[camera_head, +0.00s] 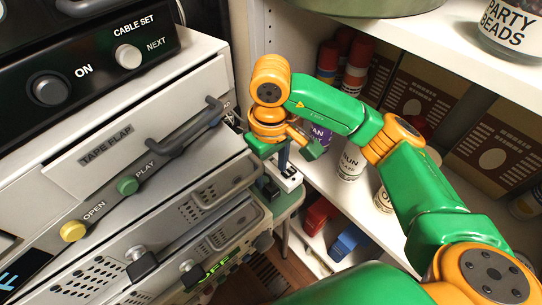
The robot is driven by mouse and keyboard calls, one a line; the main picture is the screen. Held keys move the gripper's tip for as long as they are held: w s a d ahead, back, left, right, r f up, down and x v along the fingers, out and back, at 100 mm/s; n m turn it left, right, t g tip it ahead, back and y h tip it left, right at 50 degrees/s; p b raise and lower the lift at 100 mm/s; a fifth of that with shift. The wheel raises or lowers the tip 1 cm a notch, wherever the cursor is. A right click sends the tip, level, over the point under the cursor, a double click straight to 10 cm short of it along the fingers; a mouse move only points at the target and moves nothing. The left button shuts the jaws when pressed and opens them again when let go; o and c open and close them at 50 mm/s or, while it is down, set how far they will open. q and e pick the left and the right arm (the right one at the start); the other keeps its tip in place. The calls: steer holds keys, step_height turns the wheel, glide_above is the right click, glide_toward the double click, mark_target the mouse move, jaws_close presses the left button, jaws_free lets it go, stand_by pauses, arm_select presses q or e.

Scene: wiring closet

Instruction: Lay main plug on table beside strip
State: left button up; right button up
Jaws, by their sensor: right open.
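A white power strip (289,179) with dark sockets lies on a small grey-green table (284,210) beside the machine. My right gripper (287,151) is directly above the strip, pointing down, its green fingers spread apart. A narrow dark upright piece (283,157) shows between the fingers, over the strip; I cannot tell whether it is the main plug. A small black object (268,188) sits at the strip's left side and is also too small to identify. My left gripper is out of view.
The grey machine with handles and knobs (128,186) fills the left, close to the table. A red object (319,215) and a blue one (349,242) lie low down.

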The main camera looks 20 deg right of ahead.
mark_target(271, 187)
step_height(271, 187, up, 6)
steer(key=shift+r+p, duration=0.25)
steer(key=shift+p, duration=0.1)
steer(key=shift+f, duration=0.1)
